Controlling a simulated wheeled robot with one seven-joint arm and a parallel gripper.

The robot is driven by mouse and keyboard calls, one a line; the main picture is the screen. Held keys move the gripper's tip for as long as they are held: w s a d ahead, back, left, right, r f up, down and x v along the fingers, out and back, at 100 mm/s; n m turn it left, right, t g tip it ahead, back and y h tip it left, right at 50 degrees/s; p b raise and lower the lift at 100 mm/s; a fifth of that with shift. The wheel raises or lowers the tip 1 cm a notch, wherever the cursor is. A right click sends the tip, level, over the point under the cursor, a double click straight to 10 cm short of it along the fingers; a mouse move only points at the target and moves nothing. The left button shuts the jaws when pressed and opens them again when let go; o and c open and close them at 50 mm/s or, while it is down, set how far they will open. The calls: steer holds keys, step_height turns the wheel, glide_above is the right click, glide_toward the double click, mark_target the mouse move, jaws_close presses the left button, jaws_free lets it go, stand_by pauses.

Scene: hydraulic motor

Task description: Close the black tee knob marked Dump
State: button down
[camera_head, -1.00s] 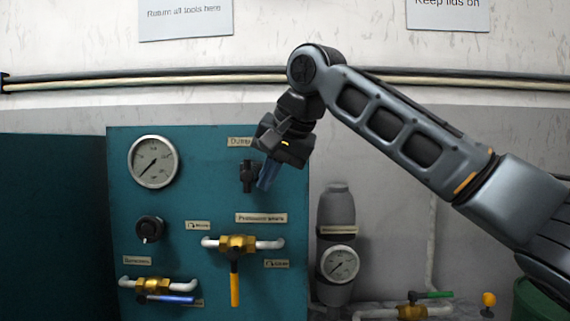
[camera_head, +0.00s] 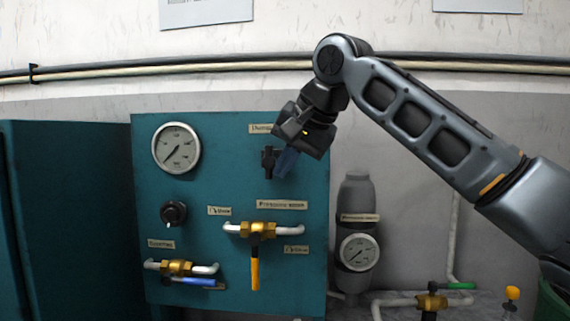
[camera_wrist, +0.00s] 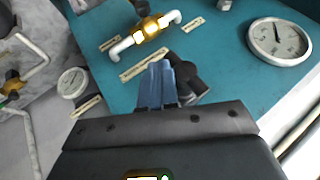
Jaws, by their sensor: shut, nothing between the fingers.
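The black tee knob (camera_head: 268,160) is on the upper right of the teal panel (camera_head: 210,140), below a label (camera_head: 262,129) that seems to read Dump. My gripper (camera_head: 287,162) is just right of the knob, its blue fingers pointing down and shut with nothing between them. In the wrist view the closed fingers (camera_wrist: 166,82) lie beside the black knob (camera_wrist: 192,78) and hide part of it. I cannot tell whether they touch it.
A gauge (camera_head: 176,148) and a round black knob (camera_head: 173,213) are on the panel's left. Below are a yellow-handled valve (camera_head: 255,262) and a blue-handled valve (camera_head: 190,281). A grey cylinder with a gauge (camera_head: 358,252) stands to the right of the panel.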

mark_target(268, 178)
steer(key=shift+f+y, duration=0.25)
steer(key=shift+y, duration=0.45)
steer(key=shift+a+f+m+t+y, duration=0.1)
steer(key=shift+f+m+t+y, duration=0.2)
steer(key=shift+y, duration=0.55)
steer(key=shift+a+f+m+t+y, duration=0.1)
steer(key=shift+a+f+m+y, duration=0.2)
steer(key=shift+y, duration=0.5)
steer(key=shift+d+f+m+t+y, duration=0.15)
steer(key=shift+m+y, duration=0.25)
steer(key=shift+y, duration=0.45)
steer(key=shift+a+f+m+t+y+b, duration=0.2)
steer(key=shift+m+t+y+b, duration=0.2)
steer(key=shift+y, duration=0.4)
steer(key=shift+a+f+m+t+y+b, duration=0.2)
steer(key=shift+m+y+b, duration=0.1)
steer(key=shift+y, duration=0.2)
steer(key=shift+a+f+m+t+y+b, duration=0.15)
steer(key=shift+m+y+b, duration=0.1)
steer(key=shift+y, duration=0.25)
steer(key=shift+a+y+b, duration=0.1)
steer(key=shift+y+b, duration=0.2)
steer(key=shift+a+m+t+y+b, duration=0.15)
steer(key=shift+m+t+y+b, duration=0.35)
steer(key=shift+t, duration=0.1)
steer(key=shift+a+m+t+y+b, duration=0.3)
steer(key=shift+m+t+y+b, duration=0.4)
steer(key=shift+y+b, duration=0.1)
steer(key=shift+a+f, duration=0.15)
